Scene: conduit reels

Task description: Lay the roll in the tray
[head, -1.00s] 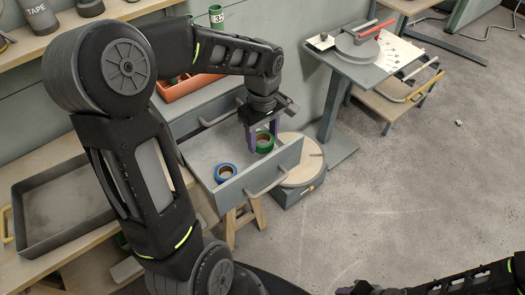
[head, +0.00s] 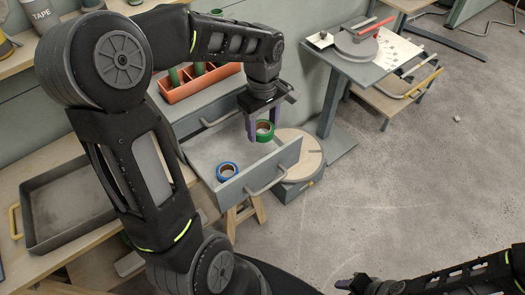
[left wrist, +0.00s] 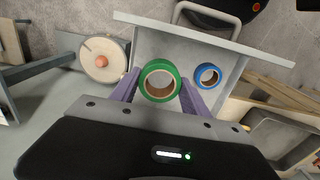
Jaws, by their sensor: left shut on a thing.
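The green roll (head: 263,137) has a brown core. My left gripper (head: 263,132) is shut on it, one purple finger on each side, and holds it over the open grey drawer (head: 258,178). In the left wrist view the green roll (left wrist: 160,65) sits between the fingers. The shallow dark grey tray (head: 62,241) lies on the wooden bench at the left and looks empty. It shows partly at the right of the left wrist view (left wrist: 262,128). My right gripper (head: 352,284) is at the bottom edge, partly visible, and its opening is unclear.
A blue roll (head: 227,164) lies in the drawer, left of the green one. An orange divided bin (head: 200,86) stands behind. A round wooden-topped stand (head: 303,170) is right of the drawer. A small table (head: 368,72) stands further back. The floor at right is mostly clear.

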